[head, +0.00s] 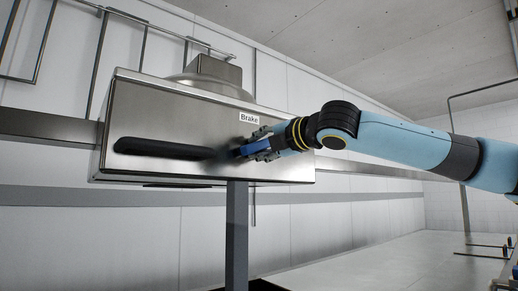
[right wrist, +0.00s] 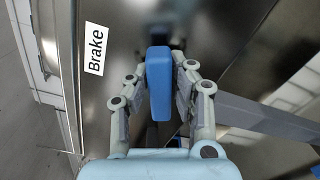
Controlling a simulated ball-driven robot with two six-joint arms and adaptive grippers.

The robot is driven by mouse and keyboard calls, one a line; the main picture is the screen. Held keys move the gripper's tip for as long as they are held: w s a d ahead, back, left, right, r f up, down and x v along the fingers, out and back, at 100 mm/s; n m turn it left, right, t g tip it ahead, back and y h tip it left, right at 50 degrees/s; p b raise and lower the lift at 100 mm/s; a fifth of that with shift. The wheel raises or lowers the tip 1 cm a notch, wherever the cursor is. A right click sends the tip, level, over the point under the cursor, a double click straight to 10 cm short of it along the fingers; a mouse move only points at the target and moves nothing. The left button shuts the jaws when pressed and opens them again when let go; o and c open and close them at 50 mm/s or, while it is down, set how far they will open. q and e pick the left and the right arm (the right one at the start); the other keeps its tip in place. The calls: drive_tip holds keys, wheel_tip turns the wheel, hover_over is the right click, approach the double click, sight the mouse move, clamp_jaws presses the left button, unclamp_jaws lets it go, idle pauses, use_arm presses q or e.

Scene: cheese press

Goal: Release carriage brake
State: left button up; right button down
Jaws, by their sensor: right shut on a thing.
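The steel carriage box (head: 160,120) carries a white label reading "Brake" (head: 249,118), which also shows in the right wrist view (right wrist: 95,49). A long dark slot (head: 165,148) runs across its front face. A blue brake handle (head: 254,148) sticks out near the slot's right end. My right gripper (head: 262,146) comes in from the right and is shut on the handle. In the right wrist view the blue handle (right wrist: 159,80) stands between the two fingers of the gripper (right wrist: 158,100). My left gripper is not in view.
A grey post (head: 237,225) stands below the box. A horizontal steel rail (head: 50,127) runs behind it along the wall. A pale flat surface (head: 390,260) lies at lower right, with small dark and blue-tipped parts (head: 505,247) at its right edge.

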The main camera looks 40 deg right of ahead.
drive_tip(key=shift+f+m+b, duration=0.15)
drive_tip(key=shift+m+b, duration=0.35)
drive_tip(key=shift+m, duration=1.7)
drive_tip(key=c, duration=1.2)
unclamp_jaws()
drive_tip(key=shift+d, duration=0.1)
drive_tip(key=shift+o, duration=0.2)
